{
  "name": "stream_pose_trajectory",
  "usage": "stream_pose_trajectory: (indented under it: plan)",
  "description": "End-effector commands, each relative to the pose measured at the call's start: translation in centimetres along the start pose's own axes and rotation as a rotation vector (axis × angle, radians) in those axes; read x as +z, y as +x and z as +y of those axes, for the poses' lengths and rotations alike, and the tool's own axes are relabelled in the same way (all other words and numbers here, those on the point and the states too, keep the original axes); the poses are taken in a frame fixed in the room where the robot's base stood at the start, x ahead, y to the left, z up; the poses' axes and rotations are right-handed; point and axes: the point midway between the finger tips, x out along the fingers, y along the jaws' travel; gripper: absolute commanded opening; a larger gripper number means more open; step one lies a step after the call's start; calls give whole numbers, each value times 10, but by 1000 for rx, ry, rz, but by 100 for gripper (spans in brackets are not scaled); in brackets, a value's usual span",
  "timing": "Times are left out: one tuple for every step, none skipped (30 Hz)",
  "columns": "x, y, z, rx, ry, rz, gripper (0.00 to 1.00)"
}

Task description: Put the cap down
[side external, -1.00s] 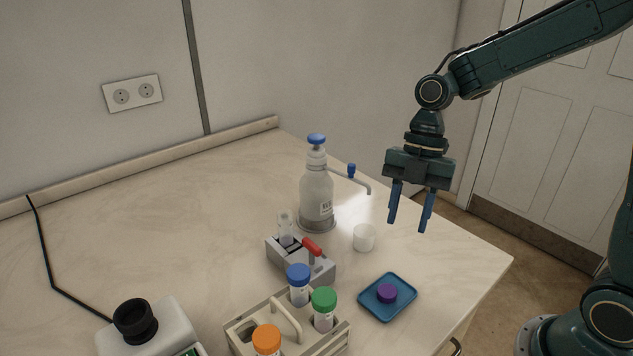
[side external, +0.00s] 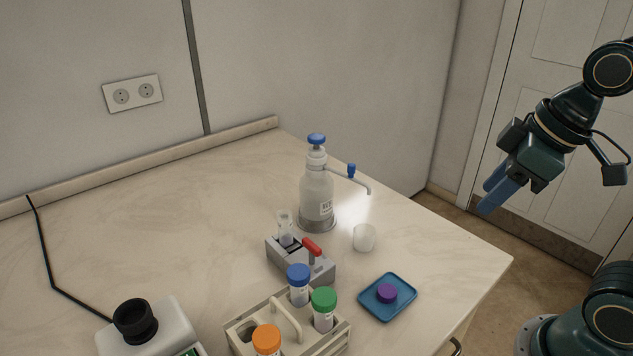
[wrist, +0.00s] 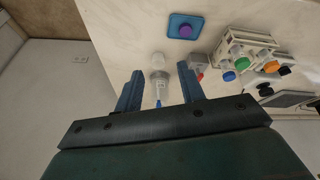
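A purple cap (side external: 387,293) lies in the small blue tray (side external: 370,313) near the right edge of the table. In the wrist view the cap (wrist: 186,31) and the blue tray (wrist: 173,20) show at the top. My gripper (side external: 485,205) is up and to the right of the table, clear of the tray. In the wrist view my gripper (wrist: 158,80) has its two fingers apart, with nothing held between them. An uncapped clear tube (side external: 285,226) stands in the grey holder (side external: 320,268) with the red lever.
A rack (side external: 335,340) with blue-, green- and orange-capped tubes stands at the front. Behind the tray are a white cup (side external: 364,238) and a dispenser bottle (side external: 317,195) with a side spout. A black-topped instrument (side external: 170,325) is front left.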

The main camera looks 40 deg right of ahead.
Motion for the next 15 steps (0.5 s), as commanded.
stream_pose_trajectory:
  plan:
    - [6, -4, 0, 17, 65, 23, 39]
    - [8, -6, 0, 25, 105, 35, 39]
    - [12, -8, 1, 35, 154, 48, 39]
    - [14, -10, 1, 41, 187, 57, 39]
    - [16, -11, 2, 45, 216, 65, 39]
    - [18, -12, 2, 51, 250, 75, 39]
    - [20, -13, 2, 54, 272, 81, 39]
    - [21, -13, 3, 57, 288, 85, 39]
    - [22, -14, 3, 59, 307, 90, 39]
    - [23, -14, 3, 60, 315, 93, 39]
    - [24, -14, 3, 61, 322, 94, 39]
    - [24, -14, 3, 61, 328, 95, 39]
    - [24, -14, 3, 62, 331, 96, 39]
    - [24, -14, 3, 62, 332, 96, 39]
    - [24, -14, 3, 62, 331, 95, 39]
